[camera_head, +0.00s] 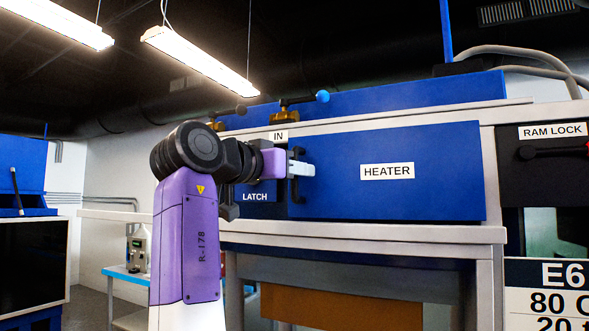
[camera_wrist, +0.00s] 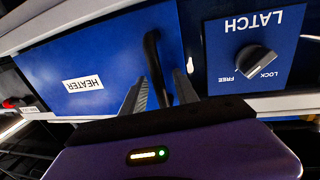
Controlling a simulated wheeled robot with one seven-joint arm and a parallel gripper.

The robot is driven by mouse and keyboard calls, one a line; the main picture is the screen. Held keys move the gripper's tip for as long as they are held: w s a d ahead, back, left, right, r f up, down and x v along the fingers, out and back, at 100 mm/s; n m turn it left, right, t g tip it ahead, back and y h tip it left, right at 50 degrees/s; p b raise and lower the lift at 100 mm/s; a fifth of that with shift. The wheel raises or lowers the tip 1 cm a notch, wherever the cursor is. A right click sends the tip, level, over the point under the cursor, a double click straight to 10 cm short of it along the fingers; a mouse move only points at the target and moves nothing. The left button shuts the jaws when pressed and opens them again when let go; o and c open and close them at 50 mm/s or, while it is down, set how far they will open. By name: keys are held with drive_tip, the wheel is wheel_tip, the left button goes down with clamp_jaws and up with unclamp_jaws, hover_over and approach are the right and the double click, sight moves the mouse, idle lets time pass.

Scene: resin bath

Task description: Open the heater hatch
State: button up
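The heater hatch (camera_head: 420,196) is a blue panel with a white HEATER label, and it looks shut in its grey frame. It also shows in the wrist view (camera_wrist: 105,45). Its black upright handle (camera_wrist: 152,50) is at the edge near the latch. My gripper (camera_wrist: 158,85) is open, with one finger on each side of the handle and gaps visible between. In the head view my gripper (camera_head: 302,168) is at the handle. My arm partly hides this panel in the head view.
A RAM LOCK panel (camera_head: 553,165) with a black lever is right of the hatch. A blue-tipped valve lever (camera_head: 305,98) sits above, near the IN label. A grey ledge (camera_head: 400,231) runs below the hatch. A sign (camera_head: 548,290) stands at the lower right.

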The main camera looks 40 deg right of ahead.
clamp_jaws()
idle(1.4)
